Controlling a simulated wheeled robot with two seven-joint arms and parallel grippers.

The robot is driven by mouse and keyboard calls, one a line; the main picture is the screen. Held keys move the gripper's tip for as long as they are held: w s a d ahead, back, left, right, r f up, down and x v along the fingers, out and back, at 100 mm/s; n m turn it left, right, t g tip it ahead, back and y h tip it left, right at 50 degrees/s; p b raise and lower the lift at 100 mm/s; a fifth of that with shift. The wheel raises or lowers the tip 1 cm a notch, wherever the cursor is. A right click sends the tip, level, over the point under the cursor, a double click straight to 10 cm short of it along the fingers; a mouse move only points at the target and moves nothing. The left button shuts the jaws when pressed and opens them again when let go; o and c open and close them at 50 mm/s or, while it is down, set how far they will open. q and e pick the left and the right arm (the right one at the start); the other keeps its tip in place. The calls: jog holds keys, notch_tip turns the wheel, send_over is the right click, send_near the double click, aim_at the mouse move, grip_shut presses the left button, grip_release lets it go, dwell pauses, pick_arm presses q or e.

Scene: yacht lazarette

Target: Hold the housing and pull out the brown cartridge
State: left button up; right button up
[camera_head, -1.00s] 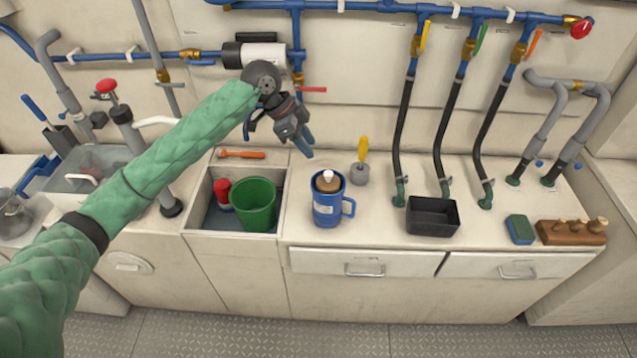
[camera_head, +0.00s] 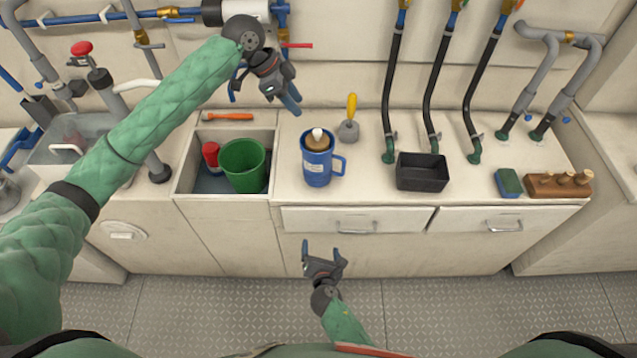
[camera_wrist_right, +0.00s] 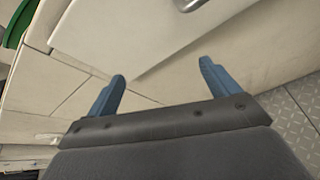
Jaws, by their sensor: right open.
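The blue housing (camera_head: 317,170) is mug-like with a handle on its right and a pale label, upright on the counter just right of the sink. The brown cartridge (camera_head: 317,141) with a white knob sits in its top. My left gripper (camera_head: 291,107) hangs above and slightly left of the housing, apart from it; its fingers overlap and I cannot tell their opening. My right gripper (camera_head: 322,246) is open and empty, low in front of the cabinet, below the housing. In the right wrist view its two blue fingers (camera_wrist_right: 160,90) stand apart with nothing between them.
A green bucket (camera_head: 243,166) and a red bottle (camera_head: 211,156) stand in the sink left of the housing. A yellow-handled tool (camera_head: 350,118) is behind it. A black tray (camera_head: 422,172), sponge (camera_head: 508,183) and wooden block (camera_head: 558,185) lie right. Drawers (camera_head: 357,219) are below.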

aim_at(318, 173)
jog(key=w+r+n+t, duration=0.1)
jog(key=w+r, duration=0.3)
jog(key=r, duration=0.2)
jog(key=w+r+n+t, duration=0.2)
jog(key=w+r, duration=0.2)
jog(key=r, duration=0.2)
jog(key=w+a+r+n+t, duration=0.1)
jog(key=w+r, duration=0.3)
jog(key=r, duration=0.3)
jog(key=shift+w+r+n, duration=0.1)
jog(key=shift+w+n, duration=0.05)
jog(key=shift+n, duration=0.25)
jog(key=shift+w+d+r, duration=0.1)
jog(key=shift+w+r, duration=0.05)
jog(key=shift+w, duration=3.85)
jog(key=c, duration=1)
